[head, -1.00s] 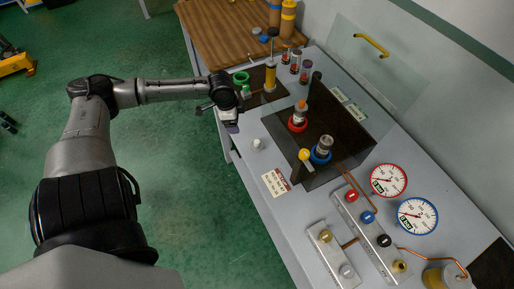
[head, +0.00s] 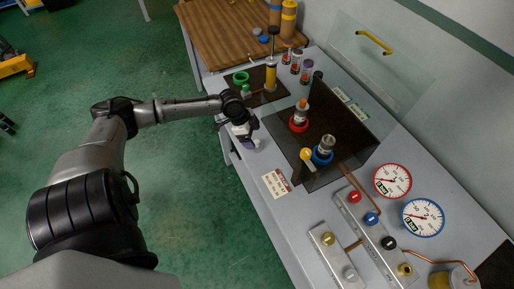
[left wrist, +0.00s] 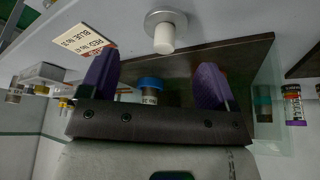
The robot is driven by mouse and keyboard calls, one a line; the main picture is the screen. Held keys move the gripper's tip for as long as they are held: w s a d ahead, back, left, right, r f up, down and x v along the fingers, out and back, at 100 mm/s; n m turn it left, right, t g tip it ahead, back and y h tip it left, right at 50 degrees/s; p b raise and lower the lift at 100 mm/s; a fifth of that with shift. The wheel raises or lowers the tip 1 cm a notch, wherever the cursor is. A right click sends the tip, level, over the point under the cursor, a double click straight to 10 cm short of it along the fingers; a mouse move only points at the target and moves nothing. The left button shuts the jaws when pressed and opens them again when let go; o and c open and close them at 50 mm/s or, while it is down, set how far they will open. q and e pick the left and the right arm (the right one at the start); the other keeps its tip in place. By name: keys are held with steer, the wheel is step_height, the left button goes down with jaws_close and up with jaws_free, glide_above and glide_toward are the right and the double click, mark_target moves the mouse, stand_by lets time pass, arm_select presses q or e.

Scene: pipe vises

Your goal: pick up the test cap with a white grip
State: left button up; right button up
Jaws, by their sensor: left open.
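The test cap with a white grip (left wrist: 165,35) shows in the left wrist view as a round metal disc with a white stub, on the grey bench top. It lies just beyond my fingertips, roughly midway between them and not touched. In the head view it is mostly hidden by my left gripper (head: 249,144), which is low over the bench's left edge. In the left wrist view the purple fingers of this gripper (left wrist: 155,68) are wide apart with nothing between them. My right gripper is not in view.
A dark tray (head: 322,168) behind a clear shield holds a red-ringed vise (head: 299,124) and a blue-ringed vise (head: 323,155). A printed card (head: 276,183) lies in front. Valve blocks and two gauges (head: 393,181) stand to the right. A green ring (head: 241,77) lies farther back.

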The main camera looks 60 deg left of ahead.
mark_target(256, 141)
arm_select(q)
steer(key=shift+a+b+x, duration=0.15)
steer(key=shift+b+x, duration=0.1)
steer(key=shift+x, duration=1.2)
steer(key=shift+a+b+x, duration=0.15)
steer(key=shift+b+x, duration=0.05)
steer(key=shift+x, duration=1.25)
steer(key=c, duration=1)
